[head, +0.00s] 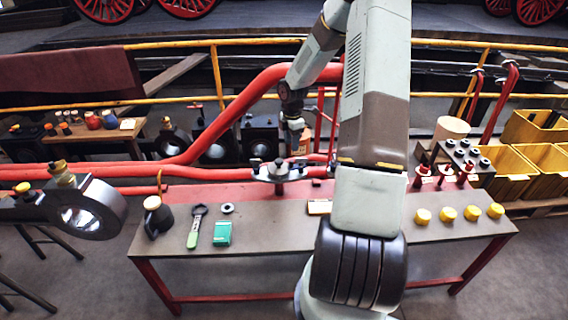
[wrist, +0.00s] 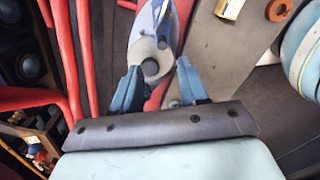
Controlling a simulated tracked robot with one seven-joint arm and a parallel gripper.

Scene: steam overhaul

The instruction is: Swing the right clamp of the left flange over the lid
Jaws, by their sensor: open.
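In the head view, a small grey metal flange assembly (head: 279,172) stands at the back edge of the bench, with dark knobs at its sides. I cannot tell its lid and clamps apart there. My gripper (head: 294,142) hangs just above and to the right of its middle. In the wrist view, my gripper (wrist: 158,70) is open, its two blue fingers on either side of a grey plate end with a round boss (wrist: 150,68). A blue and silver part (wrist: 161,25) lies farther along the plate. Contact with the fingers cannot be told.
The bench (head: 270,225) holds a dark mug-shaped item (head: 157,217), a green-handled tool (head: 195,228), a green box (head: 222,234) and yellow caps (head: 448,214). A thick red pipe (head: 230,115) runs close behind the flange. A metal ring fitting (head: 92,210) juts in at left.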

